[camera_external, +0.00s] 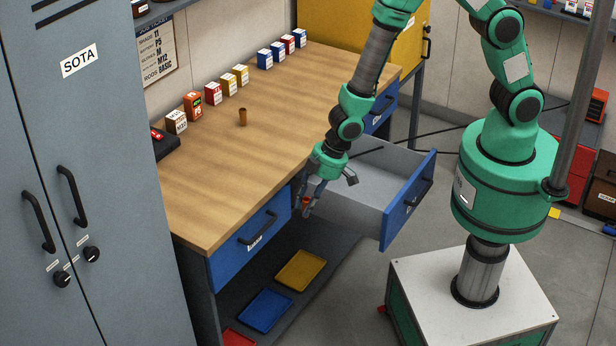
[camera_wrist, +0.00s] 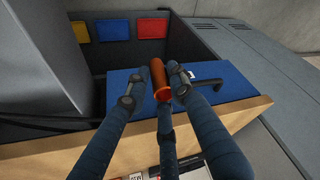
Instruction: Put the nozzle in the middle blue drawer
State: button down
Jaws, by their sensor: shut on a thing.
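My gripper (camera_external: 307,207) has three fingers and is shut on the nozzle, a small orange-copper cylinder (camera_wrist: 160,78). In the external view the nozzle shows as a small reddish bit (camera_external: 305,201) between the fingers, mostly hidden. The middle blue drawer (camera_external: 408,200) is pulled out, and its grey inside looks empty where it shows. My gripper hangs below the tabletop's level, just left of the open drawer in the picture and apart from its blue front. In the wrist view the nozzle shows against a closed blue drawer front (camera_wrist: 230,88).
The near blue drawer (camera_external: 250,238) and the far one (camera_external: 380,110) are shut. A brown cylinder (camera_external: 242,117) and several small boxes stand on the wooden bench (camera_external: 200,185). Yellow (camera_external: 301,270), blue (camera_external: 265,309) and red trays lie on the shelf below. A grey cabinet (camera_external: 85,150) stands left.

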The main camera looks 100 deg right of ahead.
jog(key=s+d+p, duration=0.1)
jog(key=s+d, duration=0.1)
jog(key=s, duration=0.1)
jog(key=s+d+r+n+p, duration=0.1)
jog(key=s+d+p, duration=0.1)
jog(key=s+d, duration=0.1)
jog(key=s+d+n+p, duration=0.1)
jog(key=s+d+p, duration=0.1)
jog(key=s+d, duration=0.1)
jog(key=shift+s+r+y, duration=0.4)
jog(key=shift+s, duration=0.15)
jog(key=s+f+n+g, duration=0.1)
jog(key=s+f+n, duration=0.1)
jog(key=s, duration=0.6)
jog(key=shift+s+d+f+n+y, duration=0.2)
jog(key=shift+d+f+n+y, duration=0.25)
jog(key=shift+f, duration=0.15)
jog(key=shift+b, duration=0.3)
jog(key=shift+f+b, duration=1.2)
jog(key=shift+f, duration=1.9)
jog(key=shift+f+b, duration=0.55)
jog(key=shift+f, duration=1.35)
